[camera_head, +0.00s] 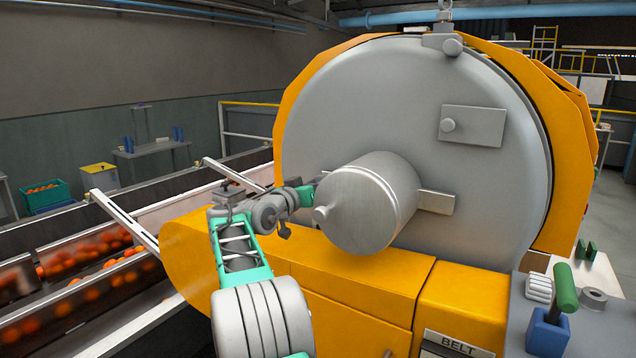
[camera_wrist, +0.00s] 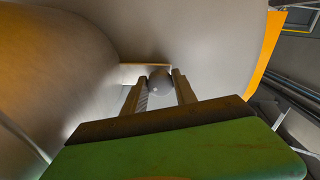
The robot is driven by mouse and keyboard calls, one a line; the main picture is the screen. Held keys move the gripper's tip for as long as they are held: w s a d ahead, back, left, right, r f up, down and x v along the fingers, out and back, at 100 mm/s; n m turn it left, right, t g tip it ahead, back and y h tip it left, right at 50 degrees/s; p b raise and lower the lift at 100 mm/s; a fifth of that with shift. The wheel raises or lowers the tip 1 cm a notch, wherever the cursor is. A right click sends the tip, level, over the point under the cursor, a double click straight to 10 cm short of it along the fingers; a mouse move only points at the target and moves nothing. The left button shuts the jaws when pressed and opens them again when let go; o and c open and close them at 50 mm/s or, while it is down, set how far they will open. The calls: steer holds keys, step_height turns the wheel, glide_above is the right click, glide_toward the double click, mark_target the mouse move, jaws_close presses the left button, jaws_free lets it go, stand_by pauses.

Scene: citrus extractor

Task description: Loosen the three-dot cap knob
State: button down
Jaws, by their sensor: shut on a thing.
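In the wrist view, a round grey knob (camera_wrist: 160,81) sits at the end of a pale plate (camera_wrist: 130,73) on the machine's grey face. My gripper (camera_wrist: 158,91) is shut on this knob, with one finger on each side. No dots can be made out on it. In the head view, my gripper (camera_head: 312,190) reaches to the left side of the big grey cylinder (camera_head: 367,203). The cylinder hides the fingertips and the held knob there.
The cylinder stands close beside my gripper. A yellow housing (camera_head: 340,275) lies below. A conveyor with oranges (camera_head: 85,265) runs at left.

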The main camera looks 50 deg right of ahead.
steer(key=shift+s+r+n+p, duration=0.15)
steer(key=shift+n+p, duration=1.75)
steer(key=shift+n, duration=1.35)
steer(key=shift+r+n+p, duration=0.15)
steer(key=shift+n+p, duration=1.75)
steer(key=shift+n, duration=1.35)
steer(key=c, duration=1)
jaws_free()
steer(key=shift+f, duration=0.15)
